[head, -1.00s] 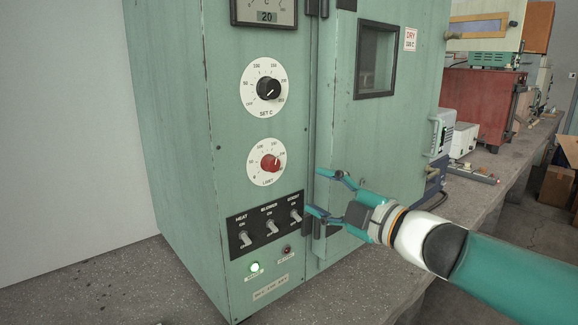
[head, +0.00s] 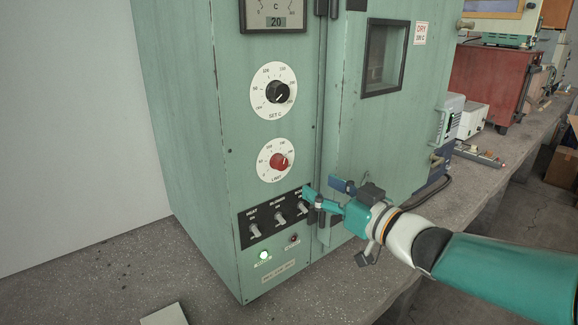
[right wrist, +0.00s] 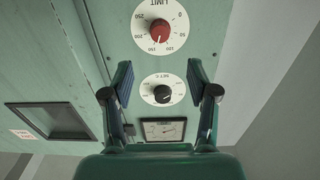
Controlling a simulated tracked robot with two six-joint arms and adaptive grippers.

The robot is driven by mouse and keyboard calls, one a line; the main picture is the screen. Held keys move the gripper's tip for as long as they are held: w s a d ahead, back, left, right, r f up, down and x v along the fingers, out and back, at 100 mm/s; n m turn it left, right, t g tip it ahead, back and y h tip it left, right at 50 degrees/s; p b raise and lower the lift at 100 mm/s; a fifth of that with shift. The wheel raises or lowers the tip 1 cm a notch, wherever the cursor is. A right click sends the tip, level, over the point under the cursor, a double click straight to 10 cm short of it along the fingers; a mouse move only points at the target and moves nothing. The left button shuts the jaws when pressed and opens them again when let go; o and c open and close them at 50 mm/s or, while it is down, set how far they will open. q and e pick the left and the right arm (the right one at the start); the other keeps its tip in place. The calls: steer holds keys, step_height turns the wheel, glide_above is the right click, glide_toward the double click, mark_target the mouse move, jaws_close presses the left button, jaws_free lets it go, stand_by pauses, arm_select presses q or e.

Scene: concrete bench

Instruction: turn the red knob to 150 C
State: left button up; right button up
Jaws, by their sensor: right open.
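The red knob (head: 279,161) sits on a white dial marked LIMIT on the front of the green oven (head: 170,100). It also shows at the top of the right wrist view (right wrist: 160,32), upside down, near the 150 mark; I cannot read its pointer exactly. My right gripper (head: 320,188) is open and empty, to the lower right of the red knob and apart from it, beside the switch panel. In the right wrist view its fingers (right wrist: 159,75) are spread wide, with the red knob beyond their tips. My left gripper is not in view.
A black SET C knob (head: 277,92) is above the red one. The switch panel (head: 268,224) with several toggles is below, close to my right gripper. A vertical door edge (head: 323,120) stands right of the dials. A pale block (head: 164,315) lies at the bottom.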

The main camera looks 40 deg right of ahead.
mark_target(283, 165)
steer(key=w, duration=0.8)
steer(key=w+a, duration=0.1)
steer(key=w, duration=0.3)
steer(key=shift+p, duration=0.35)
steer(key=shift+s, duration=0.1)
jaws_close()
steer(key=shift+r+p, duration=0.1)
steer(key=shift+p, duration=0.2)
steer(key=shift+m, duration=0.8)
jaws_free()
